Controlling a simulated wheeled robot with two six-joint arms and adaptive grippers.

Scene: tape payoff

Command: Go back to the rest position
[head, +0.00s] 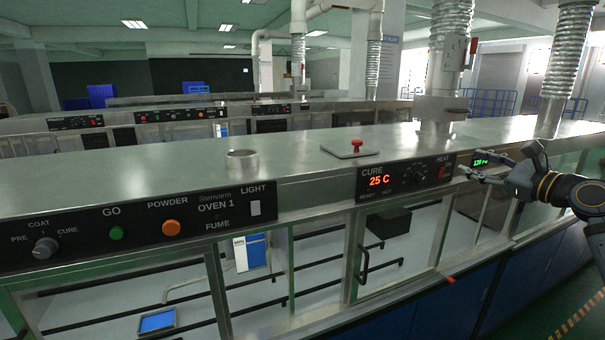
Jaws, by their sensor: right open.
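My right gripper (468,175) is at the right, its arm coming in from the right edge. It is open and I see nothing between its fingers. Its fingertips point left, close to the right end of the CURE/HEAT control panel (403,179) and its red HEAT switch (442,172). I cannot tell whether they touch the panel. The panel's display reads 25 C in red. My left gripper is not in view.
The long steel oven line (320,225) crosses the view, with glass doors below and a door handle (364,264). A left control panel (140,222) has a knob and green and orange buttons. A red knob (356,144) and metal ducts (447,60) stand on top.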

